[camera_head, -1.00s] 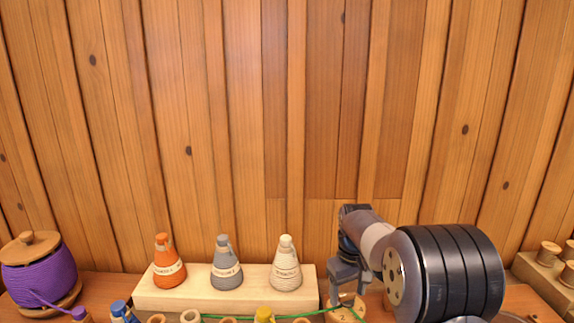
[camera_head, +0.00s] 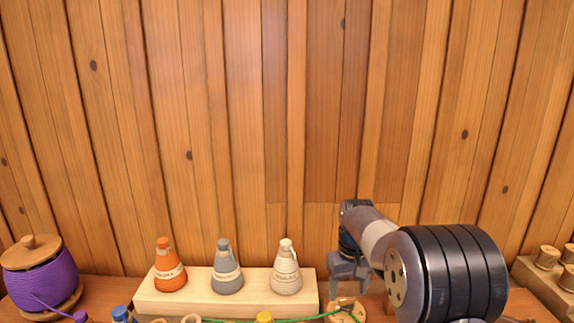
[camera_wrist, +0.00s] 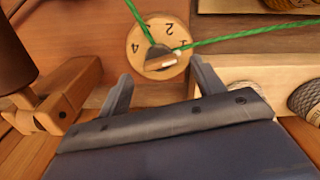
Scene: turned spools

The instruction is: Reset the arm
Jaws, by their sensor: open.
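My gripper (camera_head: 347,287) hangs at the end of my arm, right of the cream cone in the head view. In the wrist view my gripper (camera_wrist: 160,92) is open, its two grey fingers apart with nothing between their tips. Beyond the tips is a round wooden disc (camera_wrist: 138,38) with numbers and a metal pointer-like piece (camera_wrist: 161,58) on it. A green cord (camera_wrist: 235,36) runs over the disc. In the head view the disc (camera_head: 345,312) is low in the picture, below the gripper and partly cut off.
Orange (camera_head: 169,268), grey (camera_head: 226,270) and cream (camera_head: 286,270) thread cones stand on a pale wooden block (camera_head: 196,284). A purple spool (camera_head: 40,278) stands far left. Small wooden spools (camera_head: 548,257) sit far right. A plank wall (camera_head: 230,120) closes the back. A wooden bracket (camera_wrist: 62,98) is left in the wrist view.

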